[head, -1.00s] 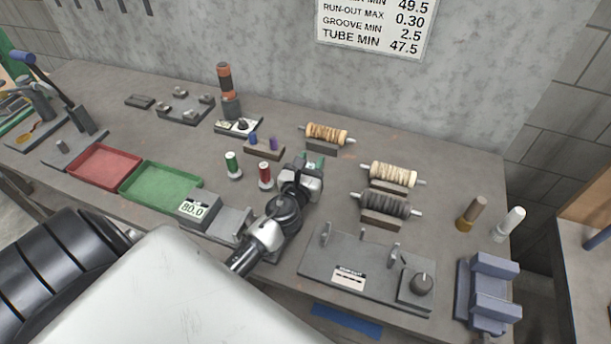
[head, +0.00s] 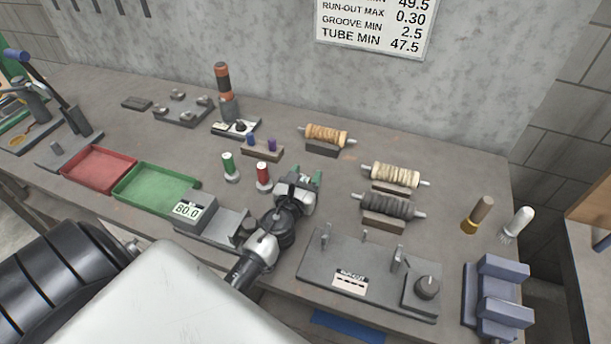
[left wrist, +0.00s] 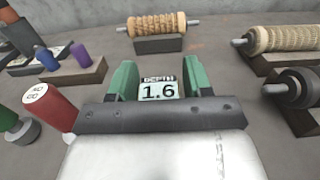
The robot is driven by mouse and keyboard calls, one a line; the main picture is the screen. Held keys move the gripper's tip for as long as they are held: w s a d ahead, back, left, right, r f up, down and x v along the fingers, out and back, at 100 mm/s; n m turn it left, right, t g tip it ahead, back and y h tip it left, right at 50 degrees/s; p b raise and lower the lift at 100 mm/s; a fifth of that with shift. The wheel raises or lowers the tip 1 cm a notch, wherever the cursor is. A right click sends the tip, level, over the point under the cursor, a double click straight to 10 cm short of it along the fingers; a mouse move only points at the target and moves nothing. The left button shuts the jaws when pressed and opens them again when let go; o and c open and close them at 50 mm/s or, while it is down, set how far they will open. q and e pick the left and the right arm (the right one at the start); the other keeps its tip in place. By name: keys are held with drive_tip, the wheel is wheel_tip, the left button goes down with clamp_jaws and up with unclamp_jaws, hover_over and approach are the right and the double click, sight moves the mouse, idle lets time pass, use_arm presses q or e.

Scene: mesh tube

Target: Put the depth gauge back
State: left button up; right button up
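The depth gauge (left wrist: 158,90) shows in the left wrist view as a small box with a white display reading DEPTH 1.6. It sits between the green fingers of my left gripper (left wrist: 158,85), which appear closed on its sides. The lower part of the gauge is hidden behind the gripper's dark palm edge. In the head view my left gripper (head: 303,179) is over the middle of the bench, right of the red-topped plug (head: 263,175). The gauge cannot be made out clearly there. My right gripper is not in view.
A wooden block (head: 262,153) holds blue and purple pegs. Tan and dark rolls (head: 388,207) lie on stands to the right. The run-out fixture (head: 320,262) is at the front. The green tray (head: 150,190) and 80.0 display unit (head: 188,211) are left of my gripper.

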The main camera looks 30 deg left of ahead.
use_arm(q)
drive_tip(key=shift+o, duration=0.7)
drive_tip(key=shift+r+p, duration=0.3)
drive_tip(key=shift+r, duration=0.05)
drive_tip(key=v, duration=0.3)
drive_tip(key=b+v, duration=0.1)
drive_tip(key=v, duration=0.2)
drive_tip(key=shift+s+d+f, duration=0.1)
drive_tip(key=shift+s+f, duration=0.15)
drive_tip(key=shift+s, duration=0.1)
drive_tip(key=shift+s+d, duration=0.15)
drive_tip(key=shift+s, duration=0.25)
